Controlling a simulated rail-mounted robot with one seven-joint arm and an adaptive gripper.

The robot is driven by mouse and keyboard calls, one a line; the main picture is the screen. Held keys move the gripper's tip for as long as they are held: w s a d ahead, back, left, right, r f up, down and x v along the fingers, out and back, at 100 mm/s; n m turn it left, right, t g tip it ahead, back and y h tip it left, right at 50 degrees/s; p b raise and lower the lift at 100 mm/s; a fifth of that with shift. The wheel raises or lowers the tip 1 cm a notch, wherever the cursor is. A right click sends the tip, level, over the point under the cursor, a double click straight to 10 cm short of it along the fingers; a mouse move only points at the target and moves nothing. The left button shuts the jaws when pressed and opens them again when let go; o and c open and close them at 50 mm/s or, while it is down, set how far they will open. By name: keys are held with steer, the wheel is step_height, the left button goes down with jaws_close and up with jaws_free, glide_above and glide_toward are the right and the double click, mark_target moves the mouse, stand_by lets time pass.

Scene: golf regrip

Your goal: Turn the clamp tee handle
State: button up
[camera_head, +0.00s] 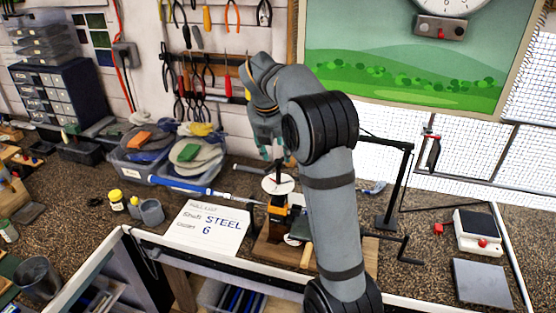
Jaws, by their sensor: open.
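The clamp (278,213), an orange and black vise-like body, stands on a wooden base board (268,252) at the bench's front edge. A pale round disc (284,186) shows just above it, with a thin dark upright piece at its middle. I cannot tell which small part is the tee handle; my arm hides much of the area right of the clamp. A club with a blue grip (180,186) lies level, its shaft running right toward the clamp. My gripper (271,154) is open, pointing down above the disc. Whether its fingers touch anything is unclear.
A white card reading STEEL 6 (205,238) lies left of the clamp. Bins of discs (190,160) stand behind it. A black stand (393,190) and a scale (478,232) are to the right. Tools hang on the back wall.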

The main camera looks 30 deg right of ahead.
mark_target(279, 160)
steer(key=x, duration=0.5)
steer(key=shift+s+p, duration=0.15)
steer(key=shift+p, duration=0.15)
steer(key=shift+w+d+f, duration=0.15)
steer(key=shift+w+f, duration=0.1)
steer(key=shift+f, duration=0.2)
steer(key=shift+s, duration=0.1)
steer(key=shift+c, duration=1.4)
steer(key=c, duration=0.7)
jaws_close()
